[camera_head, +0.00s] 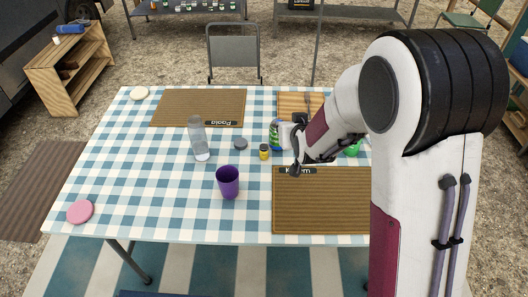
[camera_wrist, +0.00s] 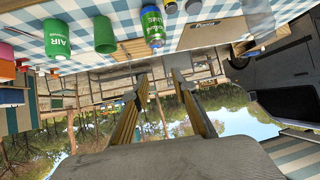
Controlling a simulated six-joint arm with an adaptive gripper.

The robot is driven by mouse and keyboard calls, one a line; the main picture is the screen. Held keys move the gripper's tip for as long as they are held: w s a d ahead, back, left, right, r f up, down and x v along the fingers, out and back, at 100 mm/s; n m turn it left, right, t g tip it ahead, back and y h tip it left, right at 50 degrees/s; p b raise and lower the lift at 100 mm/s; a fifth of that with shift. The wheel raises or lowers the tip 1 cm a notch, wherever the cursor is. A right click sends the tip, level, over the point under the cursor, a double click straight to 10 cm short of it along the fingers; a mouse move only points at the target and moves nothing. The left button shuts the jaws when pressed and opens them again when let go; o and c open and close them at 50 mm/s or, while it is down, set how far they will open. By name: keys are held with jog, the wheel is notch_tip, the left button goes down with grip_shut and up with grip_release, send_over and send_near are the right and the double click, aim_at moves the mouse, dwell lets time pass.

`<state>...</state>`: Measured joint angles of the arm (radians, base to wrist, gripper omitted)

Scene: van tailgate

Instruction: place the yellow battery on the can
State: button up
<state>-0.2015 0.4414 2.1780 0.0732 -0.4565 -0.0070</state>
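A small yellow cylinder with a dark top (camera_head: 264,152), which looks like the yellow battery, stands on the checkered cloth. I cannot tell which of these is the can. My gripper (camera_head: 296,168) is above the table, right of the yellow cylinder. In the wrist view its fingers (camera_wrist: 160,74) are apart with nothing between them.
A clear bottle (camera_head: 199,142), a grey disc (camera_head: 240,144) and a purple cup (camera_head: 228,184) stand left of my gripper. A green item (camera_head: 352,148) is partly behind my arm. Brown mats lie at the back (camera_head: 185,107) and front right (camera_head: 320,210). The cloth's front left is mostly clear.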

jog(key=w+a+f+t, duration=0.1)
jog(key=w+a+f, duration=0.2)
jog(key=f, duration=0.4)
jog(key=t, duration=0.2)
send_near(265, 151)
jog(key=shift+n+y, duration=0.4)
jog(key=w, duration=0.4)
jog(key=shift+w+r, duration=0.1)
jog(key=shift+r, duration=0.3)
jog(key=shift+f, duration=0.55)
jog(key=shift+a, duration=0.1)
jog(key=shift+x, duration=1.25)
jog(key=shift+f, duration=0.15)
jog(key=shift+w+a+f, duration=0.25)
jog(key=shift+w+f, duration=0.5)
jog(key=shift+w, duration=0.3)
jog(key=shift+x, duration=1.25)
